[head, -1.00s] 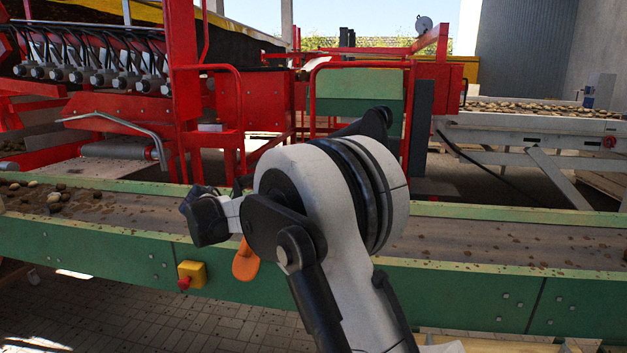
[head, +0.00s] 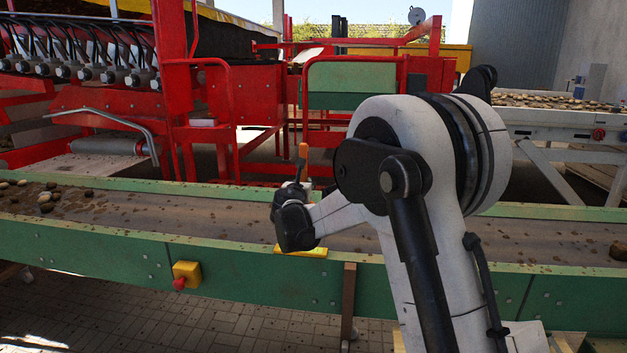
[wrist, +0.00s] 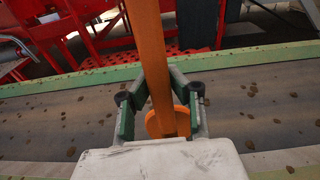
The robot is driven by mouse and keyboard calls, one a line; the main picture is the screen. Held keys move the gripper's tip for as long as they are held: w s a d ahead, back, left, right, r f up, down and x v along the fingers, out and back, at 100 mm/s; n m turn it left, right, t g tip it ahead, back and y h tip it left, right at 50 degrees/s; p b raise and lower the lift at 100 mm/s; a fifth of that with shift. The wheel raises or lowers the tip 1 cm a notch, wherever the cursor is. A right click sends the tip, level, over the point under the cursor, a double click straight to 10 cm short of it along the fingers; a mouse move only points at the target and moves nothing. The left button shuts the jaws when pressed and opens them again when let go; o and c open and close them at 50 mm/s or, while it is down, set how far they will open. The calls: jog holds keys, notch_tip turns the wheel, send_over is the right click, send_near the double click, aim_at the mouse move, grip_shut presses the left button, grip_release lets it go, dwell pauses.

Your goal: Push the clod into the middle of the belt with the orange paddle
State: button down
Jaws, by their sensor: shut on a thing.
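My gripper (wrist: 160,98) is shut on the orange paddle (wrist: 156,50); its long flat handle runs up out of the wrist view, and a rounded orange part shows between the fingers. In the head view the upper end of the paddle (head: 303,152) sticks up over the belt (head: 240,212), left of my arm. A brown lump, probably the clod (head: 618,250), lies at the far right, by the near edge of the belt. The paddle is well to its left, apart from it. My wrist hides part of the belt's middle.
Green side rails (head: 90,250) border the belt. A yellow piece (head: 301,251) sits on the near rail, and a yellow box with a red button (head: 187,275) is on its side. Several potatoes (head: 45,202) lie at the far left. Red machinery (head: 250,95) stands behind.

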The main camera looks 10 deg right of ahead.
jog(key=shift+d+f+b, duration=0.25)
jog(key=shift+f+b, duration=0.3)
jog(key=shift+f, duration=0.65)
jog(key=shift+d+f+b, duration=0.3)
jog(key=shift+f+b, duration=0.3)
jog(key=shift+f, duration=0.6)
jog(key=shift+d+f+b, duration=0.25)
jog(key=shift+f+b, duration=0.3)
jog(key=shift+f, duration=0.65)
jog(key=shift+w+d+r, duration=0.1)
jog(key=shift+w+r, duration=0.05)
jog(key=shift+w, duration=0.1)
jog(key=shift+r+x, duration=0.8)
jog(key=shift+x, duration=5.45)
notch_tip(320, 180, up, 6)
jog(key=s+p, duration=0.2)
jog(key=p, duration=0.1)
jog(key=shift+a, duration=0.3)
jog(key=shift+s, duration=0.15)
